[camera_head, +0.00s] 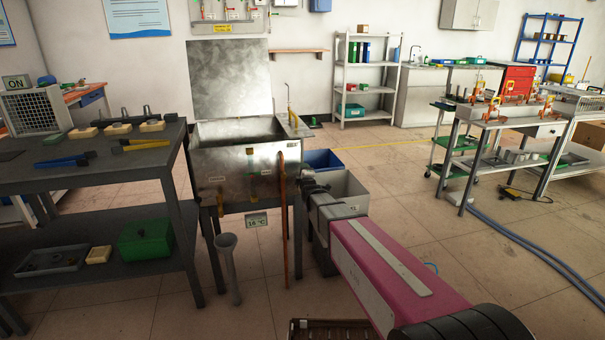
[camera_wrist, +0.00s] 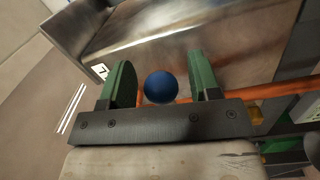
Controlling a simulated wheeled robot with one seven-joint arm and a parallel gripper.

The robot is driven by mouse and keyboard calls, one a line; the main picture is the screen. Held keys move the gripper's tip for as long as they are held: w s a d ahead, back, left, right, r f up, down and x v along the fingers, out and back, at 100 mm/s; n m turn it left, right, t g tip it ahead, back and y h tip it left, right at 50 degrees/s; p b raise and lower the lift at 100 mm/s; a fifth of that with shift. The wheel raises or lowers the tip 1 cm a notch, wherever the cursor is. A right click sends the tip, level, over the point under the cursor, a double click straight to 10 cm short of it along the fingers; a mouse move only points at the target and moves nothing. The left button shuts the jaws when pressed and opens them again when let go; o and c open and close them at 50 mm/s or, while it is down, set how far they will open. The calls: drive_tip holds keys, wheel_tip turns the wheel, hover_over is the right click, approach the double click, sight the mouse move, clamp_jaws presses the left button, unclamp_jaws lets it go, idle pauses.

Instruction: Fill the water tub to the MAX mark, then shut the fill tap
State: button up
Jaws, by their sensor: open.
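The metal water tub (camera_head: 235,178) stands left of centre with its lid (camera_head: 230,80) raised. Its inside is dark, and I cannot tell the water level. A vertical strip with a yellow mark (camera_head: 250,158) is on its front; its lettering is too small to read. My gripper (camera_head: 308,187) is beside the tub's right side. In the wrist view my gripper (camera_wrist: 162,82) is open, with a round blue knob (camera_wrist: 160,87) showing between its green fingers; contact is unclear.
An orange hose (camera_head: 284,215) hangs at the tub's right front. A small display (camera_head: 256,220) reads 16 °C. A grey pipe (camera_head: 228,265) stands below. A dark workbench (camera_head: 95,185) is close on the left. Grey (camera_head: 350,187) and blue (camera_head: 323,158) bins stand right of the tub.

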drive_tip(key=v, duration=0.9)
drive_tip(key=shift+s, duration=0.4)
drive_tip(key=shift+d, duration=0.1)
drive_tip(key=s+d+f+m+g+h, duration=0.3)
drive_tip(key=s+d+f+m+g, duration=0.6)
drive_tip(key=d+f, duration=0.2)
drive_tip(key=s+d+f+m+g, duration=0.2)
drive_tip(key=s+d+m+g, duration=0.2)
drive_tip(key=s, duration=0.4)
drive_tip(key=s+d+f+m+g+h, duration=0.1)
drive_tip(key=s+d+m+g, duration=0.3)
drive_tip(key=s, duration=0.4)
drive_tip(key=shift+s+d+f+m+g, duration=0.3)
drive_tip(key=shift+f+m+g, duration=0.2)
drive_tip(key=shift+f+m, duration=0.25)
